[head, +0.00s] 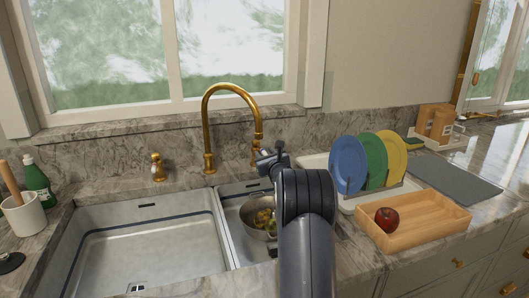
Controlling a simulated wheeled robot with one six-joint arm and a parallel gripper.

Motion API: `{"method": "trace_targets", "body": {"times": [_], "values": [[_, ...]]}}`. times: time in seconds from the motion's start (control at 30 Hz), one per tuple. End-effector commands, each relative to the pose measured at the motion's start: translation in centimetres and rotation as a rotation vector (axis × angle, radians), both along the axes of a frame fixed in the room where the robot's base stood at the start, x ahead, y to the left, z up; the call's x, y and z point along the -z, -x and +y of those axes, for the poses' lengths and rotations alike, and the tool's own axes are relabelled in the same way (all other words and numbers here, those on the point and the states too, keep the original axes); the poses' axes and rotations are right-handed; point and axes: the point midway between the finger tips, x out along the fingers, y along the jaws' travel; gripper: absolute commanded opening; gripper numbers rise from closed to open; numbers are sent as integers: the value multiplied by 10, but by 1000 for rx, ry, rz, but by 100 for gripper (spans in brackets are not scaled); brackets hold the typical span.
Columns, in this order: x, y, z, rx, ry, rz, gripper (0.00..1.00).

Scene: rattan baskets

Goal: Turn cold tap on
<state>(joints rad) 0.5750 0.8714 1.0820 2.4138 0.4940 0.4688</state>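A gold gooseneck faucet (207,130) rises behind the double sink, its spout arching to the right. A separate small gold tap handle (157,168) stands upright on the counter to the left of the faucet. Some gold shows just below the spout end, beside my gripper; I cannot tell whether it is a second tap handle. Neither handle is marked hot or cold in view. My gripper (268,160) is at the back of the right basin, close to the spout end in the picture. It is small and dark, and its fingers are unclear. No running water is visible.
The left basin (140,245) is empty. A pan (256,226) with food sits in the right basin, partly behind my arm. Blue, green and yellow plates (374,160) stand in a rack at right, behind a wooden tray (425,220) holding an apple (387,218).

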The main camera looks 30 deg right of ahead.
Motion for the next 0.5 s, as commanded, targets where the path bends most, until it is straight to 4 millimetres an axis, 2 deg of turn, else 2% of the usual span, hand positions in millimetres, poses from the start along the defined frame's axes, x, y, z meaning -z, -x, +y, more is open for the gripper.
{"method": "trace_targets", "body": {"times": [0.4,0.5], "values": [[0,-6,-1,0,0,0,38],[0,-6,-1,0,0,0,30]]}}
